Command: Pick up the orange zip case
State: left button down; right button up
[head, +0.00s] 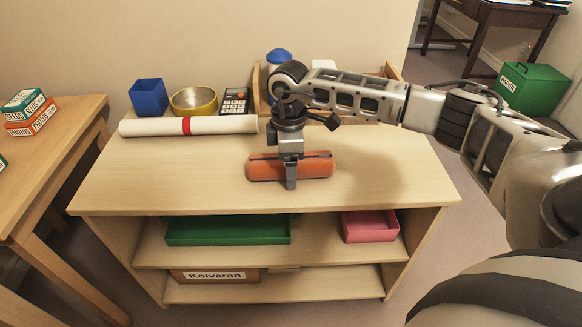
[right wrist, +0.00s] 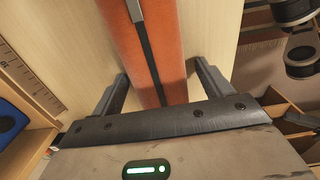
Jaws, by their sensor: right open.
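The orange zip case (head: 318,170) lies lengthwise on top of the wooden shelf unit, near its middle. It is a long rounded case with a dark zip along its top. My right gripper (head: 290,172) points down over the case, with one finger showing in front of it. In the right wrist view the case (right wrist: 168,50) runs between the two open fingers of my right gripper (right wrist: 162,88), with a gap on each side. My left gripper is in neither view.
Behind the case are a white roll with a red band (head: 215,126), a blue cup (head: 149,97), a yellow bowl (head: 194,100), a calculator (head: 235,100) and a wooden organiser (head: 256,85). The top is clear left and right of the case. Green (head: 228,231) and pink (head: 370,227) trays sit below.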

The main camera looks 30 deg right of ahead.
jog(key=c, duration=1.1)
jog(key=shift+r, duration=0.1)
